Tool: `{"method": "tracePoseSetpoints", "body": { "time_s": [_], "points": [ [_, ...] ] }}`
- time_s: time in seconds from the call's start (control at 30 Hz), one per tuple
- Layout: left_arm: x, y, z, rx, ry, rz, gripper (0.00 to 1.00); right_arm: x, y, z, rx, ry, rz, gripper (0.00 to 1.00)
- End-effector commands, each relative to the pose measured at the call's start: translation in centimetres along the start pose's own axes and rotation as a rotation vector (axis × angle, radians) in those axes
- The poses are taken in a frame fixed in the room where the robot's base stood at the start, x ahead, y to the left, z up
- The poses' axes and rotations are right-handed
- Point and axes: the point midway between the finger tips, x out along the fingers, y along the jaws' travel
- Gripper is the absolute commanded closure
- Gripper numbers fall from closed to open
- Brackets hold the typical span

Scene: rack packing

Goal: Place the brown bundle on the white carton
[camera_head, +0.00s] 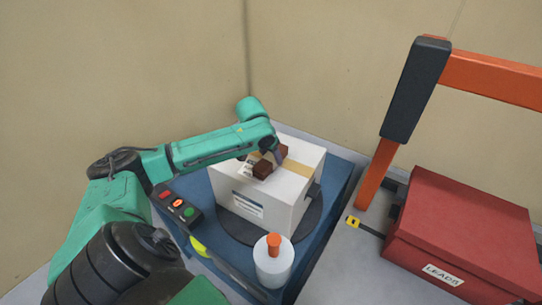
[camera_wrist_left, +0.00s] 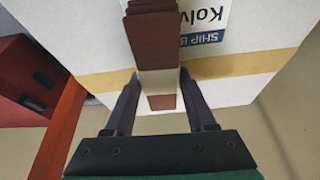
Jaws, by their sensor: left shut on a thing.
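The brown bundle (camera_head: 263,170) has a pale band around its middle and sits over the top of the white carton (camera_head: 275,204). My left gripper (camera_head: 276,157) is shut on its middle, reaching in from the left. In the left wrist view the bundle (camera_wrist_left: 152,40) runs between the two dark fingers (camera_wrist_left: 158,88), with the carton top (camera_wrist_left: 85,45) behind it. I cannot tell whether the bundle touches the carton top. The gripper hides part of the bundle in the head view. My right gripper is not in view.
The carton stands on a dark round plate (camera_head: 227,224) on a blue table (camera_head: 340,180). A button box (camera_head: 177,205) and a white cylinder with an orange top (camera_head: 273,268) stand nearby. A red box (camera_head: 460,225) and an orange frame (camera_head: 375,180) are at the right.

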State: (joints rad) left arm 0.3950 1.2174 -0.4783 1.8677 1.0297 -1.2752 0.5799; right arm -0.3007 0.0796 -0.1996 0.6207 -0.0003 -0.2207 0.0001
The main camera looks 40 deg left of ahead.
Motion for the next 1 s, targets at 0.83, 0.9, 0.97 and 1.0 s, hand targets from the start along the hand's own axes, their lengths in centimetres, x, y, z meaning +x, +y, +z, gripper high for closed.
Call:
{"method": "tracePoseSetpoints", "body": {
  "time_s": [0.83, 0.9, 0.97, 1.0],
  "points": [
    [-8.4, -0.2, 0.0, 0.003, 0.001, -0.008, 0.14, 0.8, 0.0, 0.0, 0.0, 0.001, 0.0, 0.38],
    [-9.9, -0.2, 0.0, 0.003, 0.0, -0.008, 0.14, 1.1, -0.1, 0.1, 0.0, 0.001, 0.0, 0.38],
    [-10.8, -0.1, 0.0, 0.001, 0.0, -0.006, 0.14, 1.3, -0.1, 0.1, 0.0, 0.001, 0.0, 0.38],
    [-11.3, -0.1, 0.0, 0.001, -0.001, -0.005, 0.14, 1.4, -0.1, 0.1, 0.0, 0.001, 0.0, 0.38]
  ]
}}
